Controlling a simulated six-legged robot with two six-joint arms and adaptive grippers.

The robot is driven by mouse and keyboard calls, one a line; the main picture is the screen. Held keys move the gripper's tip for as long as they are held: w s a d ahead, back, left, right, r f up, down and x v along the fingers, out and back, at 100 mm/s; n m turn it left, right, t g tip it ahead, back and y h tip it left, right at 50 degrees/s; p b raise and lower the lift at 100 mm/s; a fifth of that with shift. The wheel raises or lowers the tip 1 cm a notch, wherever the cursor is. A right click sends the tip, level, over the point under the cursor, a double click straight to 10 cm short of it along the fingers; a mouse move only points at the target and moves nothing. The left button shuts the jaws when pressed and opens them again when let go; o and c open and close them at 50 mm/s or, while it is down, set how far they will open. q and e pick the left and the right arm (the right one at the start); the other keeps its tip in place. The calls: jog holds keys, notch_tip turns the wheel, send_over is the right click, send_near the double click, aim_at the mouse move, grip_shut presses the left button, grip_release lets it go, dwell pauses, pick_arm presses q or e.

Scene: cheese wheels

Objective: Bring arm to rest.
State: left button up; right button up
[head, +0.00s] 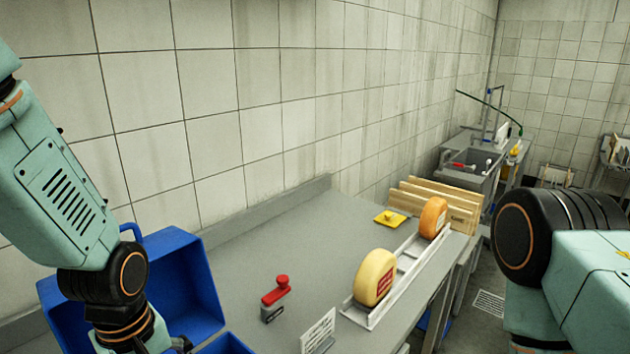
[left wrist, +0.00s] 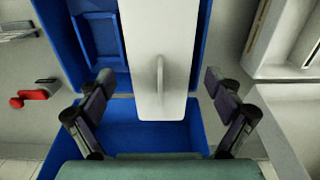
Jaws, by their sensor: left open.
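My left arm comes down at the left of the head view, over a blue case (head: 180,282) with a raised lid or wall. Its gripper is mostly cut off by the bottom edge there. In the left wrist view my left gripper (left wrist: 160,82) is open, its two fingers spread wide. Between and beyond them lies a long pale object (left wrist: 145,50) with a raised, handle-like ridge. It overlaps the blue case, which also shows in this view (left wrist: 118,130). No contact with the fingers shows. My right arm is at the right of the head view; its gripper is out of sight.
On the grey table (head: 245,240) stand a red-topped tool (head: 276,289) and a white sign (head: 318,332). A yellow cheese wheel (head: 375,278) and an orange one (head: 433,217) stand in a pale rack (head: 402,274). A yellow item (head: 390,218) lies behind. The table's middle is clear.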

pick_arm(q)
notch_tip(320, 180, down, 4)
notch_tip(320, 180, up, 8)
jog(key=p, duration=0.4)
jog(key=shift+s+r, duration=0.1)
jog(key=shift+r, duration=0.1)
jog(key=shift+r+p, duration=0.45)
jog(key=shift+s, duration=0.1)
